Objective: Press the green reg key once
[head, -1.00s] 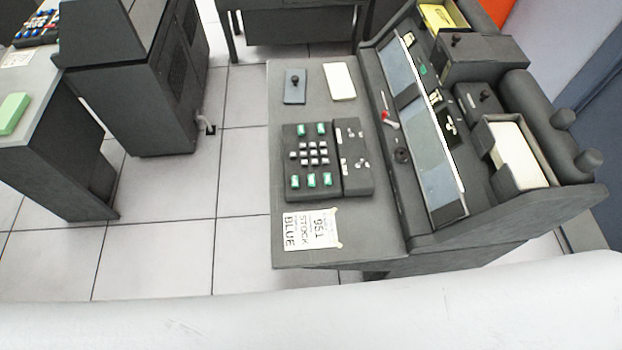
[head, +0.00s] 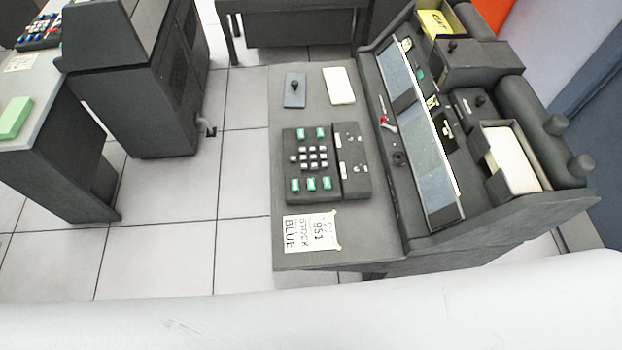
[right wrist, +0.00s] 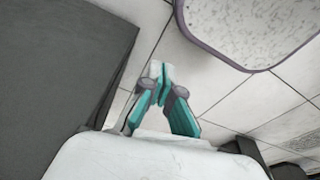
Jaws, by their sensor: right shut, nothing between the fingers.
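The dark keyboard unit (head: 326,162) lies on the grey desk top of the punch machine in the head view. It has several green keys, two at its far edge, such as the far left green key (head: 302,133), and three along its near edge, such as the middle near green key (head: 310,184). The lettering is too small to tell which is the reg key. My right gripper (right wrist: 160,72) shows in the right wrist view, shut and empty, above tiled floor and away from any key. Neither gripper shows in the head view.
A paper label (head: 311,232) lies on the desk's near left corner, and a white card stack (head: 339,86) lies at the back. The sloping machine body (head: 430,150) rises on the right. Tiled floor (head: 160,255) is clear on the left.

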